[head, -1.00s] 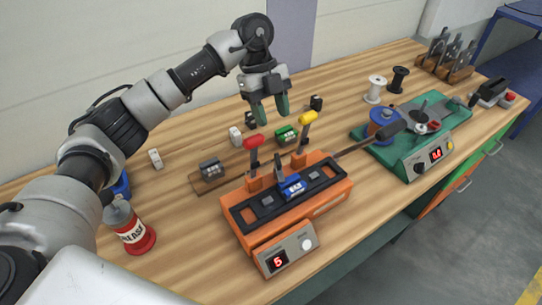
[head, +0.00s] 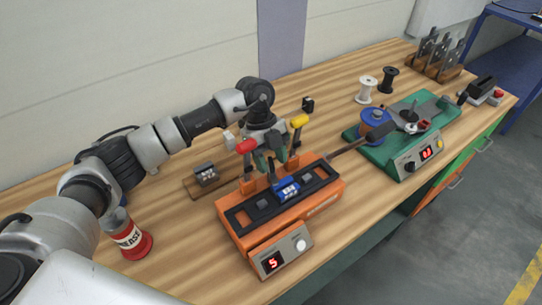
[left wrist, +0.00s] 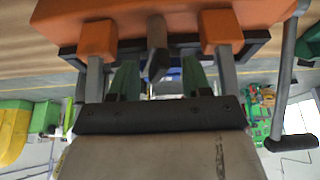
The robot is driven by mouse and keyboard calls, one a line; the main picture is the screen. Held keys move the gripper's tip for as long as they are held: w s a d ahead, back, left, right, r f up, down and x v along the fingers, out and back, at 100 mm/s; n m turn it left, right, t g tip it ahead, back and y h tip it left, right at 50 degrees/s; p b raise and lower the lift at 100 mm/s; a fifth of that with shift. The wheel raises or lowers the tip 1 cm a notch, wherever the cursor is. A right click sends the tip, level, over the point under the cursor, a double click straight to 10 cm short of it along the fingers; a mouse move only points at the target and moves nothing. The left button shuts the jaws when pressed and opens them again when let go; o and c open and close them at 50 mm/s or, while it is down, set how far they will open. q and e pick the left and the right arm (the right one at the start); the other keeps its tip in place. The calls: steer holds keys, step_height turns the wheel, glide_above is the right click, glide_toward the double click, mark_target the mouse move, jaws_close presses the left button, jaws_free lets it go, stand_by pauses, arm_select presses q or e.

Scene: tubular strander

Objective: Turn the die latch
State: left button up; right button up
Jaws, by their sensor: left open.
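The orange machine (head: 310,212) stands on the bench with a dark frame on top and a blue block (head: 286,189) in it. Two levers rise from its back edge, one with a red handle (head: 246,146) and one with a yellow handle (head: 299,121). I cannot tell which part is the die latch. My left gripper (head: 271,163) is open, behind the machine and between the levers. In the left wrist view, its green fingers (left wrist: 160,78) are apart, with a dark grey piece (left wrist: 157,55) showing between them. I cannot tell whether they touch it.
A green machine (head: 385,153) with a blue spool (head: 376,122) stands to the right. A red can (head: 131,240) stands at the left, and a small dark block (head: 206,175) lies behind the orange machine. Bare bench lies in front of the can.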

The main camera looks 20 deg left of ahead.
arm_select(q)
steer(key=shift+c, duration=0.3)
jaws_close()
steer(key=shift+r, duration=0.1)
stand_by(1.0)
steer(key=shift+o, duration=0.3)
jaws_free()
steer(key=b+v, duration=0.2)
steer(key=v, duration=0.8)
steer(key=shift+a+r, duration=0.15)
steer(key=shift+r, duration=0.1)
steer(key=shift+w, duration=0.1)
steer(key=shift+c, duration=0.3)
